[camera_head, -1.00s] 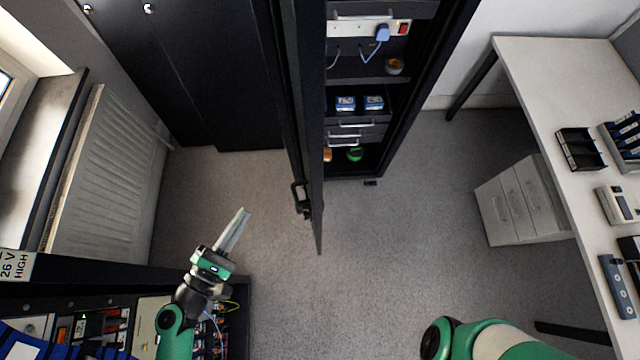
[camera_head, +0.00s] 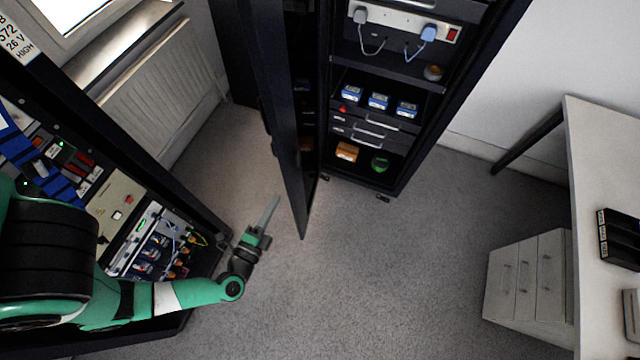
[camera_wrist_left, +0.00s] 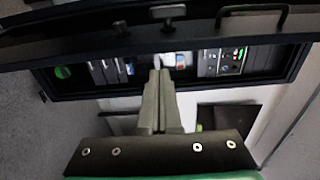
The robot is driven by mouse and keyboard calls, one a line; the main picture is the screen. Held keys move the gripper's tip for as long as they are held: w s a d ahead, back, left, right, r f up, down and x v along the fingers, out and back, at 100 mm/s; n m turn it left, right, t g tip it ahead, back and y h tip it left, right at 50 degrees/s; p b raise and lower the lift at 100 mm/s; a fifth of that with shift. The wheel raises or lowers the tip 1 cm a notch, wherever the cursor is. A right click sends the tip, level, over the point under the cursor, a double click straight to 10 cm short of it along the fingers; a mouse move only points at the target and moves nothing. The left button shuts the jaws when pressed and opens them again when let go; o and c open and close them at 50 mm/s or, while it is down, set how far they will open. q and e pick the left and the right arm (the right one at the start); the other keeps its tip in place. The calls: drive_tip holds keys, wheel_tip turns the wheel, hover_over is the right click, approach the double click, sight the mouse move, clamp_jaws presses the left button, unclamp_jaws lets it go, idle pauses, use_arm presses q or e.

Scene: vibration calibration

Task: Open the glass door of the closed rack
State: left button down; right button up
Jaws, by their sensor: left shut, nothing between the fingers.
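The black rack (camera_head: 408,187) stands at the top centre with its shelves and drawers exposed. Its tall dark door (camera_head: 285,150) stands swung out from the rack's left side, leaving the front open. My left gripper (camera_head: 270,210) is shut and empty, just left of the door's near end, with a gap visible between them. In the left wrist view the gripper's fingers (camera_wrist_left: 158,100) are together, pointing at a dark bar that looks like the door frame (camera_wrist_left: 110,48), with a handle (camera_wrist_left: 255,14) on it. My right gripper is not in view.
A second rack of devices (camera_head: 125,195) stands at the left, beneath my left arm. A radiator (camera_head: 165,80) is behind it. A white drawer unit (camera_head: 527,278) and a desk (camera_head: 600,150) stand at the right. The carpet (camera_head: 380,270) in the middle is clear.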

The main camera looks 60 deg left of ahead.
sight(290, 180)
use_arm(q)
drive_tip(key=shift+w+d+f+m+t+h+b, duration=0.2)
drive_tip(key=shift+w+d+f+m+t+h, duration=0.15)
drive_tip(key=shift+w+d+h, duration=0.2)
drive_tip(key=shift+w+d+f+m+t+h+b, duration=0.15)
drive_tip(key=shift+w+d+f+m+t+h, duration=0.1)
drive_tip(key=shift+w+d+m+t+h, duration=0.25)
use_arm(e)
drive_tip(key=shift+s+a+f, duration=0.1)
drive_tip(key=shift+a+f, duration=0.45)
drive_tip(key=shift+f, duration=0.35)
use_arm(q)
drive_tip(key=w+a+b, duration=0.1)
drive_tip(key=a+b, duration=0.1)
drive_tip(key=w+a+b, duration=0.2)
drive_tip(key=b, duration=0.1)
drive_tip(key=w+a+b, duration=0.2)
drive_tip(key=a+b, duration=0.1)
drive_tip(key=shift+w+a+f, duration=0.1)
drive_tip(key=shift+w+f, duration=0.1)
drive_tip(key=shift+f, duration=0.15)
drive_tip(key=shift+s+a+r+b, duration=0.15)
drive_tip(key=shift+r+b, duration=0.15)
drive_tip(key=shift+b, duration=0.2)
drive_tip(key=shift+r, duration=0.1)
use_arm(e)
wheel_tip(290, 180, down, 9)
